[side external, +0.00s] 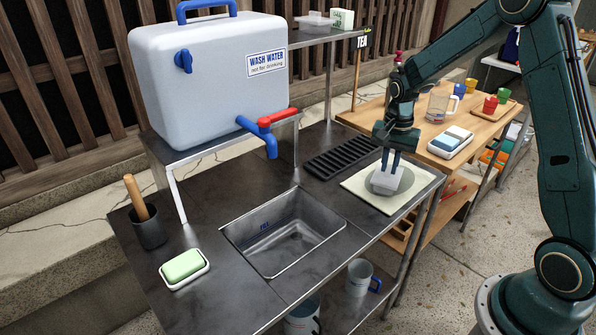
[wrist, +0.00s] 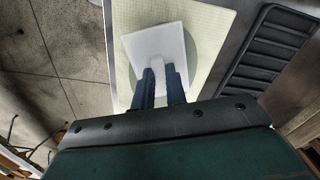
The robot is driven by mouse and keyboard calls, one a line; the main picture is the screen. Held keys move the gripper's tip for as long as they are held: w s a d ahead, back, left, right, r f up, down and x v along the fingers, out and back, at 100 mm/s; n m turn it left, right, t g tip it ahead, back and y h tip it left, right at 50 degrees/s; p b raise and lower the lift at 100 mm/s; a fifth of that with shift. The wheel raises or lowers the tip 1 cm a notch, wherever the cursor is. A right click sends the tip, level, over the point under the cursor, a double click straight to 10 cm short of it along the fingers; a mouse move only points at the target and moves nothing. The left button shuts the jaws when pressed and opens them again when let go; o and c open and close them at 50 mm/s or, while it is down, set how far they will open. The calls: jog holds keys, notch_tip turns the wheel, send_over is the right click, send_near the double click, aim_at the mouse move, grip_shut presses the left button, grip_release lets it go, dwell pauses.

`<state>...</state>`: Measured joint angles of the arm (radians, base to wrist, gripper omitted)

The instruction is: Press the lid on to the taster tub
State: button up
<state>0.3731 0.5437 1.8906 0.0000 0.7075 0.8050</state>
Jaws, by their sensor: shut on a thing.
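My gripper (side external: 388,168) points down over the pale mat at the right end of the steel counter. In the wrist view, its fingers (wrist: 160,88) are shut on the raised middle grip of a square white lid (wrist: 140,44). I cannot make out the taster tub separately under the lid, nor tell whether the lid touches anything below.
A black slotted rack (side external: 340,157) lies just behind the mat. The sink (side external: 290,235), a soap dish (side external: 184,270) and a blue-handled water container (side external: 205,85) are to the left. The mat's right side meets the counter edge.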

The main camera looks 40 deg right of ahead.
aim_at(389, 168)
jog(key=shift+f, duration=0.1)
dwell(0.5)
jog(key=o, duration=0.8)
jog(key=shift+r, duration=0.2)
jog(key=shift+r, duration=2.35)
